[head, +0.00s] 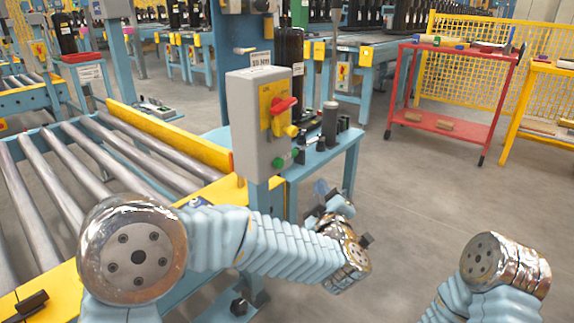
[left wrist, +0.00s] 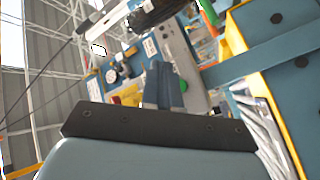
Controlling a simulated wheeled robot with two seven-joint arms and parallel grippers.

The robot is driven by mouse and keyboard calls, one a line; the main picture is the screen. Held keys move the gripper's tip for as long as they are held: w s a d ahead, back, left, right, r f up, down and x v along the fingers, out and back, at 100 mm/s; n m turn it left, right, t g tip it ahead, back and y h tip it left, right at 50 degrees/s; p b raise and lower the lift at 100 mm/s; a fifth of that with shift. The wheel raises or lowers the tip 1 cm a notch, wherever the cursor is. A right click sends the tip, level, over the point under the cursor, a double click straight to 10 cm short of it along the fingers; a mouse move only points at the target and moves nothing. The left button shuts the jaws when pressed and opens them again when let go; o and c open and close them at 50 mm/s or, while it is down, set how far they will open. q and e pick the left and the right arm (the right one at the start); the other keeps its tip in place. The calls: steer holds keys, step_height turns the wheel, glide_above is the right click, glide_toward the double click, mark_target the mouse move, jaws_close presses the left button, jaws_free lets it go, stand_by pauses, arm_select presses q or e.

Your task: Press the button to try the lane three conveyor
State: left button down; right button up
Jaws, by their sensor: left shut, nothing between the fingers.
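The grey control box (head: 250,105) stands on a post beside the roller conveyor in the head view. My right gripper is out of view.
The roller conveyor (head: 140,150) with yellow side rails fills the left. A blue side table (head: 335,150) behind the box holds dark cylinders. A red cart (head: 450,122) stands at the back right. The floor between is clear.

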mark_target(280, 164)
arm_select(q)
steer(key=shift+d+r+n+y, duration=0.2)
steer(key=shift+r+n+y, duration=0.15)
steer(key=shift+r, duration=0.3)
steer(key=w+a, duration=0.5)
steer(key=a, duration=0.2)
steer(key=shift+p, duration=0.4)
steer(key=shift+a, duration=0.1)
stand_by(1.6)
